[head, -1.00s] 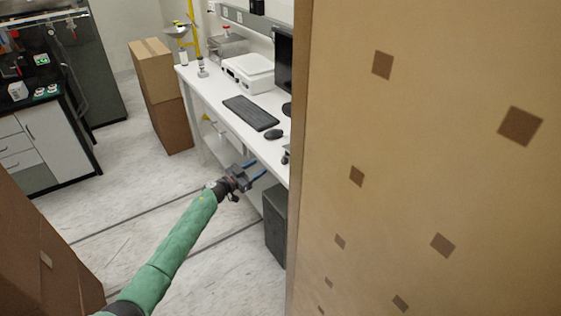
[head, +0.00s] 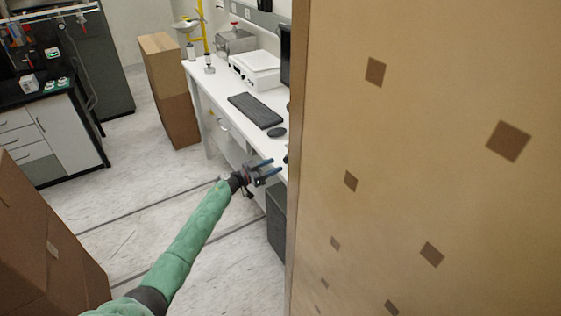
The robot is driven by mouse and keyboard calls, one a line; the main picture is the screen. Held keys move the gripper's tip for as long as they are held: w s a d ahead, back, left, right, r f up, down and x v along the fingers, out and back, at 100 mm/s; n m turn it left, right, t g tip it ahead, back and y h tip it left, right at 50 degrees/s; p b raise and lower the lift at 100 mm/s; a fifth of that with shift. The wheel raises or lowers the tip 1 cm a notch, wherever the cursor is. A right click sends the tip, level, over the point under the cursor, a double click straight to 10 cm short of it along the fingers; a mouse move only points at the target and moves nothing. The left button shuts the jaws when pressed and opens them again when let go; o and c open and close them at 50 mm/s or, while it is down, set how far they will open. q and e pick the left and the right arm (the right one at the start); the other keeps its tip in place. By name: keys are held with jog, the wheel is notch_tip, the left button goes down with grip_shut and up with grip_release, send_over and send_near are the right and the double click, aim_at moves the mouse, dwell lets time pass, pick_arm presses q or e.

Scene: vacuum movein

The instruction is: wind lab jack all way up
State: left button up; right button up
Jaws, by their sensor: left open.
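My left gripper (head: 276,166) is open and empty, at the end of my green-sleeved arm. In the picture it lies over the front edge of the white bench (head: 213,103), below the mouse; I cannot tell how far it is from the edge. I cannot make out a lab jack for sure in the head view; part of the bench is hidden behind the large tan panel. My right gripper is not in view.
A tall tan panel with brown diamonds (head: 430,140) blocks the right side. A keyboard (head: 255,110), a mouse (head: 277,132) and a white instrument (head: 255,69) are on the bench. Floor between is clear.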

aim_at(284, 161)
pick_arm(q)
jog(key=p+x, duration=0.1)
jog(key=x, duration=0.3)
jog(key=shift+d, duration=0.1)
